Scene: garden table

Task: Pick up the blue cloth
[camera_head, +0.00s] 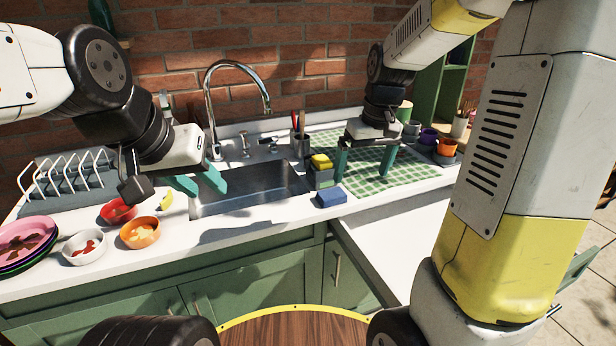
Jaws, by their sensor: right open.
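The blue cloth (331,197) is a small, thick, folded-looking block on the white counter, right of the sink and near the counter's front edge. Nothing covers it. My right gripper (363,171) points down behind and to the right of the cloth, over the green checked mat. Its two green fingers are spread wide with nothing between them, and it is apart from the cloth. My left gripper (199,184) is over the left part of the sink, well left of the cloth. Its green fingers are apart and empty.
A caddy (320,177) with a yellow sponge (321,161) stands just behind the cloth. The sink (250,187) and tap lie to the left. Bowls, stacked plates (27,243) and a dish rack are further left. Cups (446,146) stand on the right. Counter right of the cloth is clear.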

